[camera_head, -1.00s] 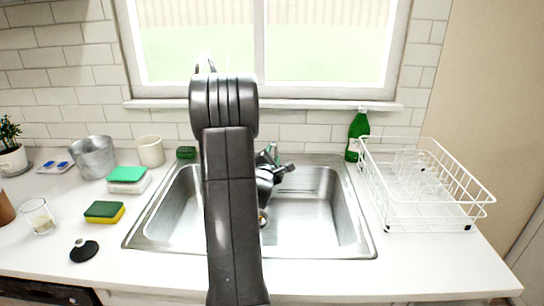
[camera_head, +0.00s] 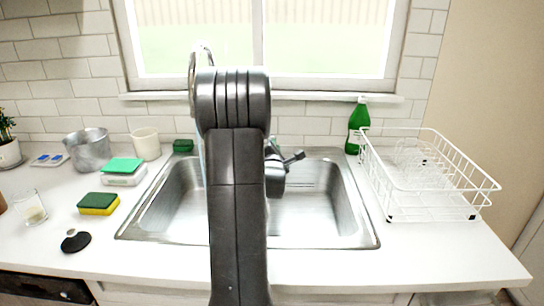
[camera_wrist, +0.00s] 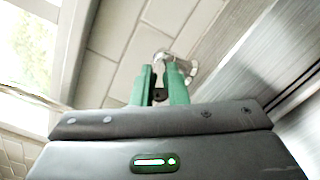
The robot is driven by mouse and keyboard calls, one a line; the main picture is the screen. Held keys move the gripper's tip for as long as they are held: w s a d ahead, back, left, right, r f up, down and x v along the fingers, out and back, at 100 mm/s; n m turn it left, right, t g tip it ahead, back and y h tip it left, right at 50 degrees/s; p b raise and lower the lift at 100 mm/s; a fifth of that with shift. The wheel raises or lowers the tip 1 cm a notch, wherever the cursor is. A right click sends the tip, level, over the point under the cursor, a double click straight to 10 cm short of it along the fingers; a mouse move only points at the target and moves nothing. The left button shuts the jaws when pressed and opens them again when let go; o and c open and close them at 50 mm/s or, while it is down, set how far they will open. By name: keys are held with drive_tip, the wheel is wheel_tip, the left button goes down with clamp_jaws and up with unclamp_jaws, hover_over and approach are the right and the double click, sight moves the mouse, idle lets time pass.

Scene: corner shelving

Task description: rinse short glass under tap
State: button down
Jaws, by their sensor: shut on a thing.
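A clear short glass (camera_head: 32,212) stands on the counter at the far left, with something pale low inside it. A curved chrome tap (camera_head: 194,65) rises behind my arm, which hides its lower part. My gripper (camera_head: 272,148) is over the back of the sink, right of my arm. In the wrist view its green fingers (camera_wrist: 161,88) are close together around a small shiny chrome part (camera_wrist: 164,56), which looks like the tap's handle. The fingers hide much of that part. No glass shows in the gripper.
A steel sink (camera_head: 318,243) fills the middle. A white wire rack (camera_head: 440,212) and a green bottle (camera_head: 357,127) are right. A sponge (camera_head: 98,204), black lid (camera_head: 76,241), metal pot (camera_head: 89,150) and cream cup (camera_head: 145,144) are left. Front counter is clear.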

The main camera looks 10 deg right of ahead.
drive_tip(key=shift+d+n+y+b, duration=0.3)
drive_tip(key=shift+n+y+b, duration=0.15)
drive_tip(key=shift+b, duration=0.3)
drive_tip(key=c, duration=1.4)
unclamp_jaws()
drive_tip(key=shift+c, duration=0.2)
drive_tip(key=s+a+b, duration=0.1)
drive_tip(key=s+a, duration=0.1)
drive_tip(key=s, duration=1.1)
drive_tip(key=shift+s, duration=0.35)
